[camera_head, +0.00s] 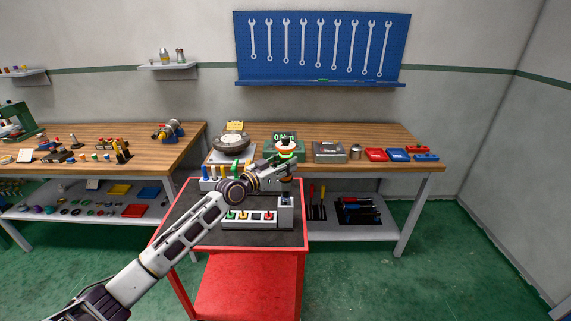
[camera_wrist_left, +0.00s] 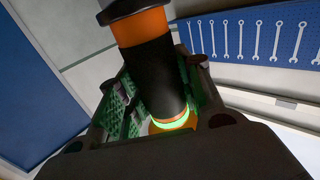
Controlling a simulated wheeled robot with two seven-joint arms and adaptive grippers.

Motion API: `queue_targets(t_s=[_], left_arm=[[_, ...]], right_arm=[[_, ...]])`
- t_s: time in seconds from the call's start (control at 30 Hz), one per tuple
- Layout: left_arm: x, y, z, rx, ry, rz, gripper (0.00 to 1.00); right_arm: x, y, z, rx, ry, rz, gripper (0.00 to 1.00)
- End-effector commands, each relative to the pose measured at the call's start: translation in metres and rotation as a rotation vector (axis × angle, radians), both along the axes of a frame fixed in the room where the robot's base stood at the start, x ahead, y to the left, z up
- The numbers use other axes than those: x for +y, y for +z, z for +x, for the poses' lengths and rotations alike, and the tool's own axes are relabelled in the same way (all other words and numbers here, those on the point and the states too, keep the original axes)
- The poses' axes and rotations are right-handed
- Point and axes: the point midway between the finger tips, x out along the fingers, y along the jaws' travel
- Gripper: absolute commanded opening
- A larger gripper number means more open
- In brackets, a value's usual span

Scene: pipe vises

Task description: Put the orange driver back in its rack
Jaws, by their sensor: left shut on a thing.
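The orange driver (camera_wrist_left: 154,72) has an orange and black body, a dark end cap and a glowing green ring. My left gripper (camera_head: 284,172) is shut on it. In the head view the driver is roughly upright above the right end of the red cart. Below it stands a grey block (camera_head: 286,215) with a bluish top, at the right end of a low grey holder (camera_head: 250,225) with green, yellow and red pieces. I cannot tell whether the driver's lower end touches the block. The gripper hides part of the driver. My right gripper is not in view.
The red cart (camera_head: 250,285) has a dark top (camera_head: 207,232). Behind my arm, a row of coloured handles (camera_head: 228,172) stands at the cart's back.

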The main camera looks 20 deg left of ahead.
Motion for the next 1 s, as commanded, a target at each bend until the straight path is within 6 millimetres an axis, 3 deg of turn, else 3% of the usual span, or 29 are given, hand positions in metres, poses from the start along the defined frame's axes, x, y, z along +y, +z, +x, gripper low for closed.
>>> queue_targets(t_s=[0.37, 1.0], left_arm=[[0.0003, 0.0016, 0.0003, -0.007, 0.001, -0.003, 0.00], [0.0003, -0.0019, 0.0003, -0.007, 0.001, -0.003, 0.00]], right_arm=[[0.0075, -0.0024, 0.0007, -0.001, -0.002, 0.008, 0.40], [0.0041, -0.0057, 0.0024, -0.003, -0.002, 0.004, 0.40]])
